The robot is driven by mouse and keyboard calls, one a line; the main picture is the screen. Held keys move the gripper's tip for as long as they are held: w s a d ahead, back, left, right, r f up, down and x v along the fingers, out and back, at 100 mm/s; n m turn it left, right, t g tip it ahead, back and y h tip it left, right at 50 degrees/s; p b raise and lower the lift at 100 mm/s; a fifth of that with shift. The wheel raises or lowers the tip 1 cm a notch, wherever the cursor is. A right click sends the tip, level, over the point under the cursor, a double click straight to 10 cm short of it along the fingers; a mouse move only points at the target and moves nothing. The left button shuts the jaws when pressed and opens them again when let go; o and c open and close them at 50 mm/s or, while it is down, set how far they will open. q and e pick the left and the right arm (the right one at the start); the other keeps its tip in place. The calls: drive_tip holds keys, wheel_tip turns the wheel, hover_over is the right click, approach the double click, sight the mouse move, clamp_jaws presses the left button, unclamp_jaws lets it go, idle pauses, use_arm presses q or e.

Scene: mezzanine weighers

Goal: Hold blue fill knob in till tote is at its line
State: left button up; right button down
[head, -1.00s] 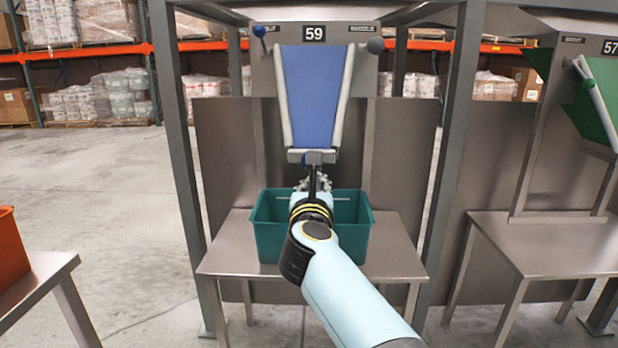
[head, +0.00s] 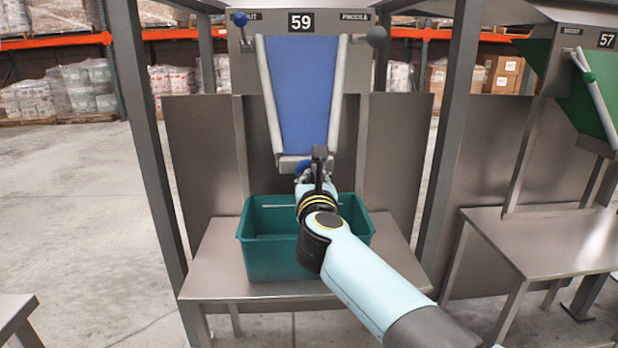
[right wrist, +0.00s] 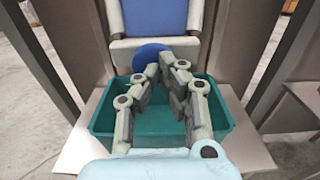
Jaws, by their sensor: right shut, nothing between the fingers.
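The blue fill knob (head: 303,167) is under the lip of the blue chute (head: 300,95) at station 59. In the right wrist view the knob (right wrist: 151,56) shows as a blue disc just beyond my fingertips. My right gripper (head: 312,180) is shut and empty, its fingertips in front of the knob's lower part; I cannot tell whether they touch it. The right wrist view shows both gripper fingers (right wrist: 164,72) converging. The teal tote (head: 270,262) stands below the chute on the steel table. A pale line runs along its inner back wall; no fill shows in the visible part.
The steel table (head: 212,272) has free room either side of the tote. A blue ball handle (head: 239,18) and a grey ball handle (head: 376,36) flank the chute top. Steel posts (head: 455,130) stand on both sides. Station 57 with a green chute (head: 590,95) is at right.

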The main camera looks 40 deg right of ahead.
drive_tip(key=x, duration=0.3)
drive_tip(key=shift+w+d+b, duration=0.2)
drive_tip(key=shift+w+b, duration=0.05)
drive_tip(key=shift+b, duration=0.1)
drive_tip(key=shift+r, duration=0.3)
idle(0.7)
drive_tip(key=shift+f, duration=0.25)
idle(5.1)
